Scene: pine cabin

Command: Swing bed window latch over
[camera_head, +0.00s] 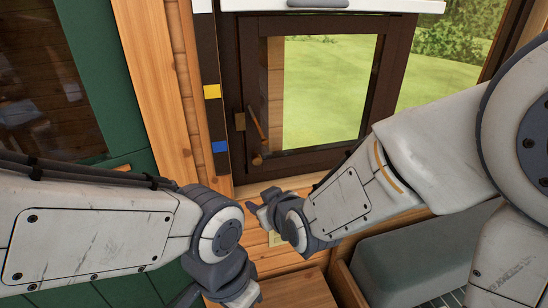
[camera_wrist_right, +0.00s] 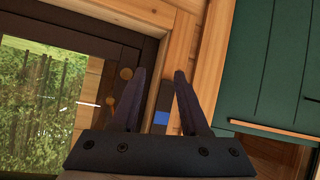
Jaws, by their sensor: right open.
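The dark-framed bed window (camera_head: 310,155) stands in front of me. I cannot tell for certain which piece is the latch. My right gripper (camera_head: 262,204) is just below the window's lower left corner, apart from these fittings. In the right wrist view it (camera_wrist_right: 162,75) is open and empty, and a brass knob (camera_wrist_right: 126,73) shows just left of its fingers.
A dark strip with a yellow square (camera_head: 212,91) and a blue square (camera_head: 219,146) runs beside the window. A green panelled wall (camera_head: 120,60) is at left. A white edge (camera_head: 400,6) crosses the top.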

